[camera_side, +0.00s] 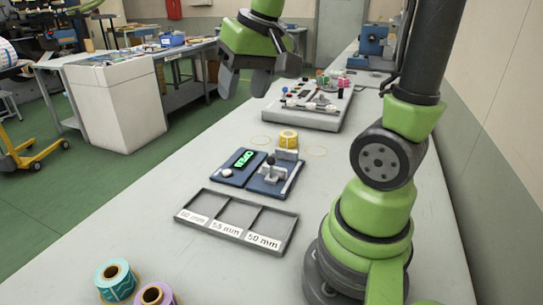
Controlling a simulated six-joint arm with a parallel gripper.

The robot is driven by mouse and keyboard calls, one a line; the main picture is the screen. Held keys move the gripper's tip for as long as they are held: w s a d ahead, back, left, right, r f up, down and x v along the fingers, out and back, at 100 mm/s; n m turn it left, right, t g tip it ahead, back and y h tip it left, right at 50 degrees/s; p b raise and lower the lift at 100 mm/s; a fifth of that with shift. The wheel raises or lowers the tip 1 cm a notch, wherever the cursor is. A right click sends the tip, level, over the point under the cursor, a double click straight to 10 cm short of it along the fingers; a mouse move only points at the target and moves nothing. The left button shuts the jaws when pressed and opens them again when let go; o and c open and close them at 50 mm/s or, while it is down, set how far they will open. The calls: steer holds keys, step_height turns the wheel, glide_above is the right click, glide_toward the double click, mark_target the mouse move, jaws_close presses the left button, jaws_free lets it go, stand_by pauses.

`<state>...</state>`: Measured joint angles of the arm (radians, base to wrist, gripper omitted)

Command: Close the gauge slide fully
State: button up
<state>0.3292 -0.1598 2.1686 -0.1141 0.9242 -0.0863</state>
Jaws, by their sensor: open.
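The gauge slide (271,175) is a grey metal block with a dark knob, on a dark blue base plate (265,188) in the middle of the table. An upright grey jaw (286,155) stands behind it, and a gap shows between them. A blue display panel (235,172) to its left reads "OPEN" in green and has a white round button. A yellow roll (289,138) stands just behind the gauge. My gripper (244,85) is open and empty, high above the table, behind and to the left of the gauge, touching nothing.
A grey tray (213,230) with three empty compartments marked 60, 55 and 50 mm lies in front of the gauge. A teal roll (115,280) and a purple roll (156,295) stand at the front left. A control box (312,118) stands further back. The table's left side is clear.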

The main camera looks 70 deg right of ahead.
steer(key=w+d+f+m+g, duration=0.1)
steer(key=w+d+f+g, duration=0.1)
steer(key=d+f, duration=0.4)
steer(key=m+g, duration=0.2)
glide_toward(271, 157)
steer(key=shift+s+d+f, duration=0.1)
step_height(271, 157, down, 9)
steer(key=shift+c, duration=0.3)
